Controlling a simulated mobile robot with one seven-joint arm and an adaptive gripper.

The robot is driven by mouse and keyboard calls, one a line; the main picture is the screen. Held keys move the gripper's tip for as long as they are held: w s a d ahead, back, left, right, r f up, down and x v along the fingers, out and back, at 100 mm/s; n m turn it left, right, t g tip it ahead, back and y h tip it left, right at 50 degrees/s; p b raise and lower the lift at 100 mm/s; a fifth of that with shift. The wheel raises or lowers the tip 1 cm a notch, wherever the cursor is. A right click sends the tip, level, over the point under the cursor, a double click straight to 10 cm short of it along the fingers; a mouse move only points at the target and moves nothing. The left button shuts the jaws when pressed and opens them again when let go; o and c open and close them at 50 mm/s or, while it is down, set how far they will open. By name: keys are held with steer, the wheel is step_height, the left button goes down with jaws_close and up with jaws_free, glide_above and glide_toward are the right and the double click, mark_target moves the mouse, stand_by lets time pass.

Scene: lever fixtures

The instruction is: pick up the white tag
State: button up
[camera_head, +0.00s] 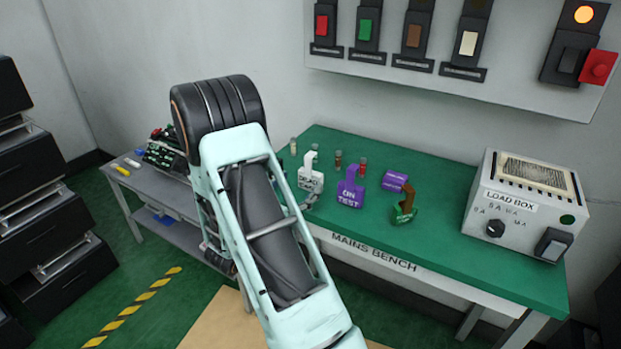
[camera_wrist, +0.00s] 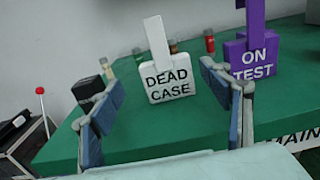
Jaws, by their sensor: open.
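The white tag (camera_wrist: 170,88), marked DEAD CASE, stands upright on the green bench with a narrow upright piece on top. In the head view the white tag (camera_head: 309,179) is at the bench's left part, partly behind a fingertip. My gripper (camera_wrist: 159,70) is open. Its two blue-padded fingers stand left and right of the tag in the wrist view, with the tag seen between them and apparently farther off. Nothing is held. In the head view my arm hides most of the gripper.
A purple ON TEST tag (camera_head: 350,187) stands close right of the white tag; it also shows in the wrist view (camera_wrist: 252,60). Small fuses (camera_head: 338,159) stand behind. A purple and a brown-green tag (camera_head: 404,207) lie farther right. The load box (camera_head: 525,205) stands at the bench's right.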

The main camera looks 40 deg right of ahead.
mark_target(309, 178)
steer(key=shift+s+f+x, duration=0.1)
steer(key=shift+s+x, duration=0.1)
steer(key=shift+x, duration=1.25)
steer(key=shift+s+f+x, duration=0.15)
steer(key=shift+x, duration=1.3)
steer(key=shift+d, duration=0.15)
steer(key=shift+c, duration=0.3)
steer(key=c, duration=1.2)
steer(key=shift+r, duration=0.1)
